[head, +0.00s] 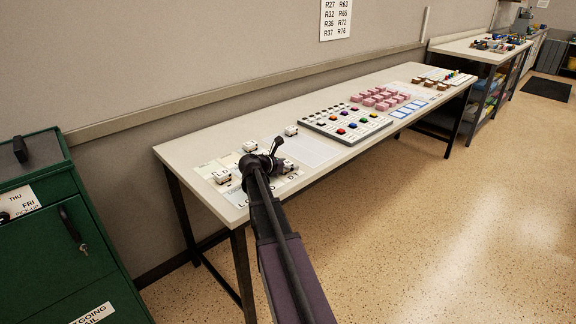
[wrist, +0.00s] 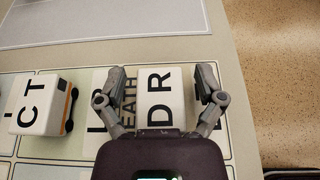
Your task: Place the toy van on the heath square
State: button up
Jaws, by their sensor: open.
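In the wrist view, a white toy van marked DR (wrist: 160,98) lies between the two fingers of my gripper (wrist: 158,90). The fingers are open, with a gap on either side of it. Beside its left edge, the letters EATH show on the printed heath square (wrist: 129,92); my left finger and gripper body hide part of that square. The van seems to stand on or at the edge of this square; I cannot tell which. In the head view, my gripper (head: 275,156) is over the near end of the table, partly hiding the printed mat (head: 241,194).
Another white van marked CT (wrist: 40,103) stands to the left in the wrist view. In the head view, more white vans (head: 222,176) stand on the mat. A button board (head: 345,123) and pink blocks (head: 378,98) lie farther along the table (head: 190,150). A green cabinet (head: 60,220) stands at left.

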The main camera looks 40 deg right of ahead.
jog(key=shift+r, duration=0.2)
jog(key=shift+a+r+p, duration=0.15)
jog(key=shift+a+p, duration=0.15)
jog(key=p+v, duration=0.4)
jog(key=v, duration=0.7)
jog(key=shift+a, duration=0.15)
